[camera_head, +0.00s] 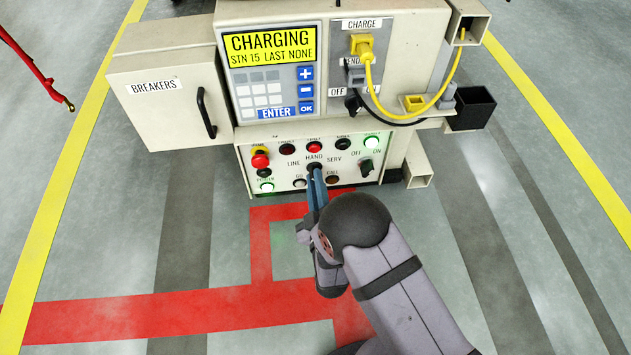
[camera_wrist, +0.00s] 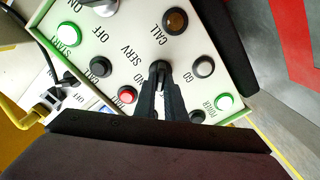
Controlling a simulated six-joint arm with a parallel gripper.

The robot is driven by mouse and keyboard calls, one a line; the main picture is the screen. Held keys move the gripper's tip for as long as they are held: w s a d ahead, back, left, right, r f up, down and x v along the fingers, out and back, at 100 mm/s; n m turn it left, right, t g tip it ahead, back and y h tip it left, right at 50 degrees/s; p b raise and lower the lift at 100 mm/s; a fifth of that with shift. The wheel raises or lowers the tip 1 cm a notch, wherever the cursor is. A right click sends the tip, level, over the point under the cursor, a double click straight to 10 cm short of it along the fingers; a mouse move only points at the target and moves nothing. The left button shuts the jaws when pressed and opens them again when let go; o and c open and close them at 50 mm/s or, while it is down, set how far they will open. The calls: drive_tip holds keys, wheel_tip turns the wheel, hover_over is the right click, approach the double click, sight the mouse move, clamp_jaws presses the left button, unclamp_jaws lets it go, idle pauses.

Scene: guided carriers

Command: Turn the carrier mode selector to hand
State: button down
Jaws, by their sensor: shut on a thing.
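The carrier mode selector (camera_head: 314,167) is a small dark knob on the lower control panel (camera_head: 345,146), with LINE, HAND and SERV lettered around it. My gripper (camera_head: 316,176) reaches it from the front, its fingers closed on the knob. In the wrist view the two dark fingertips (camera_wrist: 160,84) sit on either side of the selector (camera_wrist: 160,67). SERV reads beside it there; the fingers hide the lettering below. The fingers cover most of the knob, so I cannot tell which mode it points to.
Close around the knob are a red emergency button (camera_head: 260,160), the OFF/ON switch (camera_head: 366,167), a lit green START button (camera_head: 372,142) and a CALL button (camera_wrist: 175,21). Above are the CHARGING display (camera_head: 270,45) and a yellow charge cable (camera_head: 400,116). The breaker box (camera_head: 165,90) juts out left.

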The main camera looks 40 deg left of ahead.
drive_tip(key=shift+m, duration=0.3)
drive_tip(key=m+p, duration=0.2)
drive_tip(key=m, duration=0.2)
drive_tip(key=m+p, duration=0.2)
drive_tip(key=m, duration=0.2)
drive_tip(key=shift+w+d, duration=0.1)
drive_tip(key=shift+d, duration=0.1)
idle(0.4)
drive_tip(key=c, duration=1.8)
unclamp_jaws()
drive_tip(key=shift+p+v, duration=1.75)
drive_tip(key=shift+v, duration=1.95)
drive_tip(key=shift+r, duration=0.1)
